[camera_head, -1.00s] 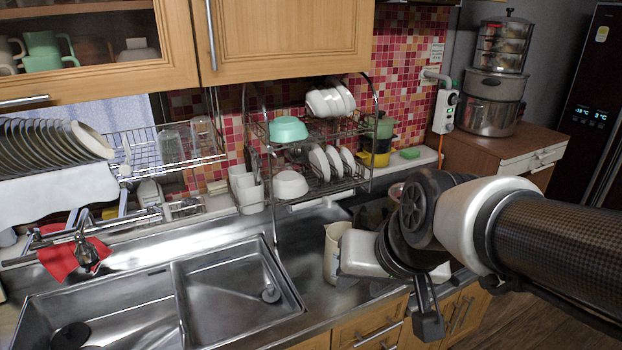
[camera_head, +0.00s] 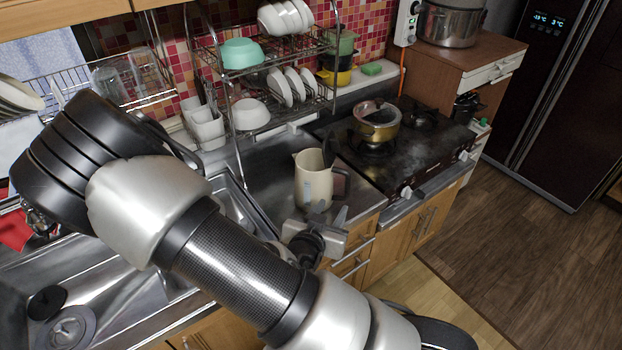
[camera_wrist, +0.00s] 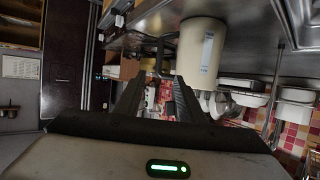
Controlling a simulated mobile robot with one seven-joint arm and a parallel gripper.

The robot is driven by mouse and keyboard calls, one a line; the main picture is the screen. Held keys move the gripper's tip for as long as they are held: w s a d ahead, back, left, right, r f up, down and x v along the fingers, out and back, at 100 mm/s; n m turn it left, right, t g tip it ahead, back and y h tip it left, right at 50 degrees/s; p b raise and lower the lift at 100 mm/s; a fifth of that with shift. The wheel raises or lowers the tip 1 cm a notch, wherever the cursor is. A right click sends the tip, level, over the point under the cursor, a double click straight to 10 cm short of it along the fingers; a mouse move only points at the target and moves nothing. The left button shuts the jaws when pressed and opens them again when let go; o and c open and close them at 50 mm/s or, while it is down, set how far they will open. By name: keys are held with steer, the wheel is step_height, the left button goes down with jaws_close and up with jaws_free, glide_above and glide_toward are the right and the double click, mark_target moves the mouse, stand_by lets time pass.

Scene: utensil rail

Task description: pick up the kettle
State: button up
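The kettle (camera_head: 313,184) is cream with a dark handle on its right side. It stands upright on the metal counter between the sink and the stove. In the wrist view the kettle (camera_wrist: 201,55) appears upside down, beyond and right of the fingertips, with its dark handle (camera_wrist: 158,57) in line with the gap between them. My gripper (camera_head: 318,217) is just in front of the kettle, low at the counter's front edge. In the wrist view my gripper (camera_wrist: 156,92) has its two dark fingers apart with nothing between them. It looks apart from the handle.
A stove (camera_head: 400,150) with a brass-coloured pot (camera_head: 378,125) is right of the kettle. A dish rack (camera_head: 270,95) with bowls and plates stands behind it. The sink (camera_head: 235,205) is to the left. My arm covers part of the sink. The floor at right is clear.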

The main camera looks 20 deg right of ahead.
mark_target(347, 186)
steer(key=b+x, duration=1.2)
steer(key=b, duration=0.1)
steer(key=shift+d+r, duration=0.15)
steer(key=shift+b+x, duration=0.3)
steer(key=shift+x, duration=2.4)
steer(key=shift+c, duration=0.2)
jaws_close()
